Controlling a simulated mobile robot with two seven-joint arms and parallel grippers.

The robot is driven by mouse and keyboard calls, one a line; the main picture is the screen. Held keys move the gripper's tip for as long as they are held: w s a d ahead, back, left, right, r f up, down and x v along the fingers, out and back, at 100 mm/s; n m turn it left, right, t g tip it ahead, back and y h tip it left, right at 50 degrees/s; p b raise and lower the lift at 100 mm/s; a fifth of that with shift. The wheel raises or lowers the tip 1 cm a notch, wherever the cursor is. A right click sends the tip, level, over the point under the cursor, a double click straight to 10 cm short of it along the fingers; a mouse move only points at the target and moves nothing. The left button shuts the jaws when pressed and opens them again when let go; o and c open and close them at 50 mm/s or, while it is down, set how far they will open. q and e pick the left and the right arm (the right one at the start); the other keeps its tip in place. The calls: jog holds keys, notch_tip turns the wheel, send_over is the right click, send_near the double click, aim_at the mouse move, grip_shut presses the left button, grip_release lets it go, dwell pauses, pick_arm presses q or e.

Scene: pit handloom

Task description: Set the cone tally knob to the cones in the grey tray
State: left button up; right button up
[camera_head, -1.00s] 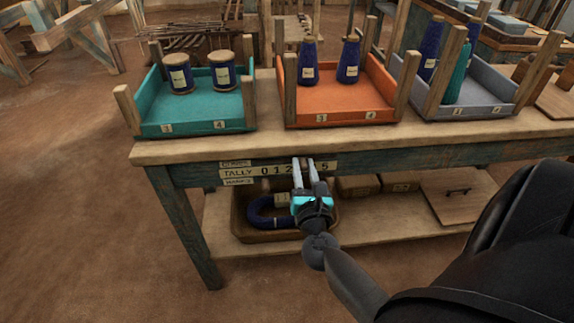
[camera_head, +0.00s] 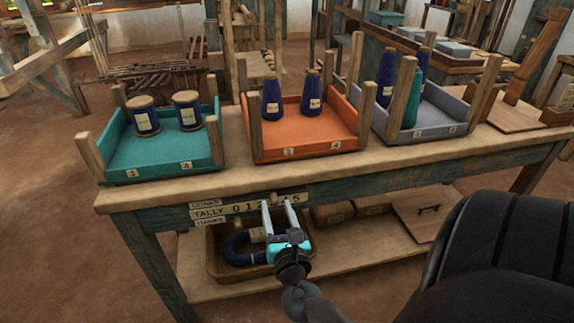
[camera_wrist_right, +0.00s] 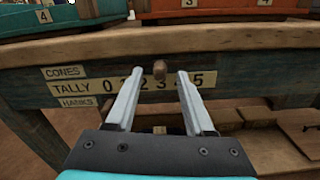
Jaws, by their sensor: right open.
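The grey tray (camera_head: 432,132) stands on the table at the right. It holds two dark blue cones (camera_head: 387,78) and a teal cone (camera_head: 412,100). The tally strip (camera_wrist_right: 95,88) on the table's front edge carries the figures 0 to 5. The small wooden tally knob (camera_wrist_right: 159,69) sticks out at the strip's upper edge, around the middle figures; its exact setting is hard to read. My right gripper (camera_head: 277,203) is open and empty in front of the strip. In the wrist view its fingers lie either side of the knob, apart from it. My left gripper is out of view.
A teal tray (camera_head: 160,170) with two spools and an orange tray (camera_head: 305,150) with two blue cones share the tabletop. Below, a shelf holds a brown bin (camera_head: 215,270) with blue yarn, boxes and a lidded panel (camera_head: 428,212).

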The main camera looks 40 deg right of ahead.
jog(key=v, duration=1.2)
jog(key=shift+s, duration=0.35)
jog(key=shift+a, duration=0.1)
